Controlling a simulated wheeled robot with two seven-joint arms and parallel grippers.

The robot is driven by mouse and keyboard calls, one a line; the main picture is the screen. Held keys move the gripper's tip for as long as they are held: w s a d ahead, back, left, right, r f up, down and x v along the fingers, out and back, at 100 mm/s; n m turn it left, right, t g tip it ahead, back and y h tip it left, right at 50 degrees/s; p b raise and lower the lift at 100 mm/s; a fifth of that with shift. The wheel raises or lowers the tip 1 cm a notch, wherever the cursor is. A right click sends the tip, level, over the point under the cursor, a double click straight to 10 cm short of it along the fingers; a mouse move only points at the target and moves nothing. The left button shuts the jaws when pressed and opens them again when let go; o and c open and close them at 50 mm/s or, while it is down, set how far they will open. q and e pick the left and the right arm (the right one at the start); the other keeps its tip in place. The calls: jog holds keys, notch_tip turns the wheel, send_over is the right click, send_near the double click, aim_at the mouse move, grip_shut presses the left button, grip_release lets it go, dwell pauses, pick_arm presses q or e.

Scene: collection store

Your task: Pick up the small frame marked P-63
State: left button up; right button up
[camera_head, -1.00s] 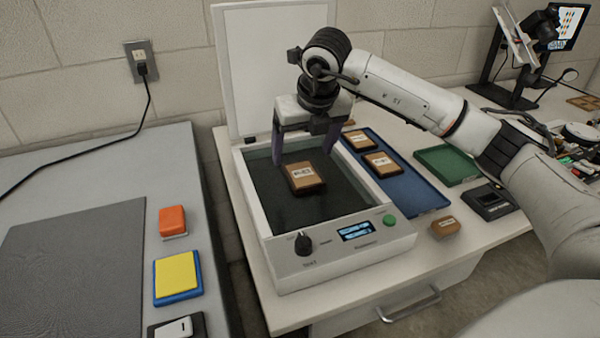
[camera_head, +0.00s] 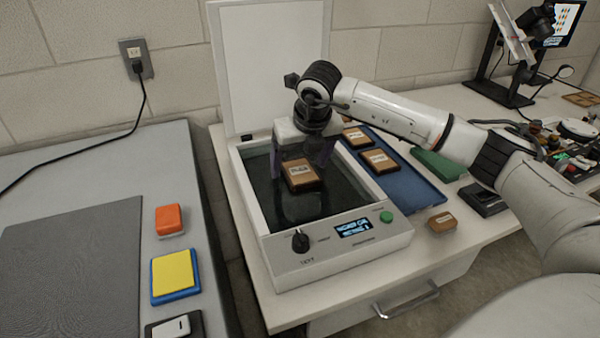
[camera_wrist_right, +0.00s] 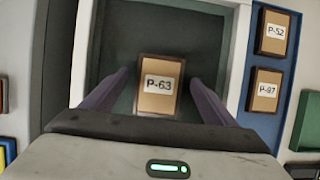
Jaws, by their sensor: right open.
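The small frame marked P-63 (camera_wrist_right: 158,100) is a brown block with a dark edge and a white label. It also shows in the head view (camera_head: 301,175), on the dark bed of the white-rimmed machine (camera_head: 262,222). My right gripper (camera_wrist_right: 158,88) is open above the bed, with one finger on each side of the frame in the wrist view. In the head view the right gripper (camera_head: 300,165) is just behind and over the frame. Whether the fingers touch it cannot be told. My left gripper is in neither view.
Frames P-52 (camera_wrist_right: 272,32) and P-97 (camera_wrist_right: 267,90) lie on a blue tray (camera_head: 415,193) right of the machine. The machine's white lid (camera_head: 265,60) stands open behind. A green tray (camera_head: 437,165) and a small brown block (camera_head: 441,222) are further right.

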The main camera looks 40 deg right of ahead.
jog(key=shift+f, duration=0.1)
jog(key=c, duration=1.1)
